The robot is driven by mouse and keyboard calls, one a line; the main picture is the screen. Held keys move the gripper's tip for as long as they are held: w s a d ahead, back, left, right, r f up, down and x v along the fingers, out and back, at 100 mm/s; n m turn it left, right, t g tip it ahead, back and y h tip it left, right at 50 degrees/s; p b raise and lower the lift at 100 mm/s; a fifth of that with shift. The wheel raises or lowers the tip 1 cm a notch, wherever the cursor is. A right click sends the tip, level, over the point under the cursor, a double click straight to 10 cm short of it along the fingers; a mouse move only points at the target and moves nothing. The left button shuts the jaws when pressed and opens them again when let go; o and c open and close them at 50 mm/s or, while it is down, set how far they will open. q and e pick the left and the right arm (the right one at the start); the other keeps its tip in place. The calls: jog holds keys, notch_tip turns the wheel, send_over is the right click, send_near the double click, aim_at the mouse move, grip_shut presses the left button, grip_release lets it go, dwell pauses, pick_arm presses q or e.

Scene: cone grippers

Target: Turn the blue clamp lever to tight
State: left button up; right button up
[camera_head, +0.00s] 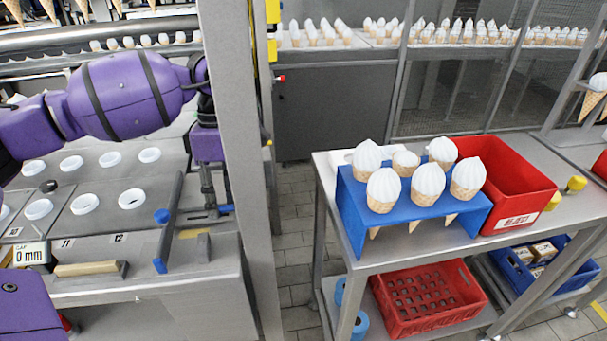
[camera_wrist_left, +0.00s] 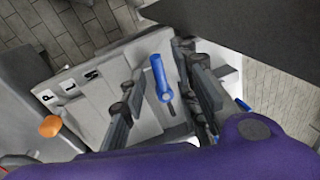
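The blue clamp lever (camera_wrist_left: 160,78) shows in the left wrist view as a short blue handle with a rounded end, on the grey machine. In the left wrist view my left gripper (camera_wrist_left: 160,62) is open, with one dark finger on each side of the lever. I see gaps on both sides, but cannot tell the depth between fingertips and lever. My right gripper is not in view.
A dark bar (camera_head: 170,220) with blue ends lies left of my gripper. A grey post (camera_head: 238,150) stands close on its right. A display (camera_head: 30,255) reads 0 mm. An orange knob (camera_wrist_left: 50,126) sits left. A blue cone rack (camera_head: 350,205) stands on the right table.

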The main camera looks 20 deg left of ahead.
pick_arm(q)
grip_shut()
jog(key=shift+w+r, duration=0.15)
jog(key=shift+r, duration=0.05)
dwell(1.0)
grip_release()
jog(key=shift+f, duration=0.15)
jog(key=r, duration=0.4)
jog(key=w+r, duration=0.1)
jog(key=r, duration=0.3)
jog(key=w+a+r, duration=0.1)
jog(key=r, duration=0.2)
jog(key=shift+r, duration=0.4)
